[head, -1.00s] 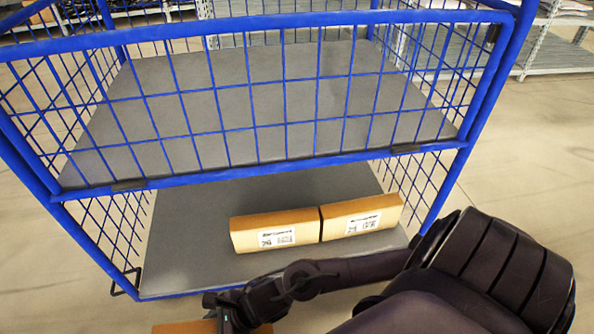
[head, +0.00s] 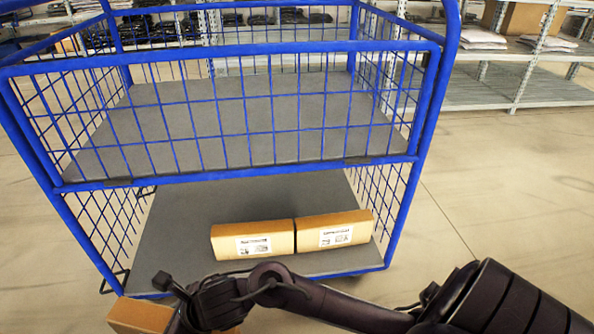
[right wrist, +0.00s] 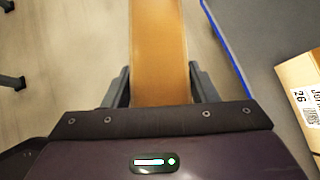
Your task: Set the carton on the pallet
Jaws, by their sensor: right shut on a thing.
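A brown carton (head: 138,314) shows at the bottom left of the head view, partly cut off and partly behind my right gripper (head: 185,312). In the right wrist view the carton (right wrist: 159,45) stands between the two fingers of my right gripper (right wrist: 160,88), which is shut on it. The carton is in front of the trolley's lower deck, near its front left corner. My left gripper is not in view. I cannot make out a pallet.
A blue wire cage trolley (head: 225,172) has a bare grey upper deck (head: 235,115). Two labelled cartons, left (head: 252,240) and right (head: 335,230), lie end to end on its lower deck (head: 185,225), with free room to their left. Shelves (head: 480,92) stand behind.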

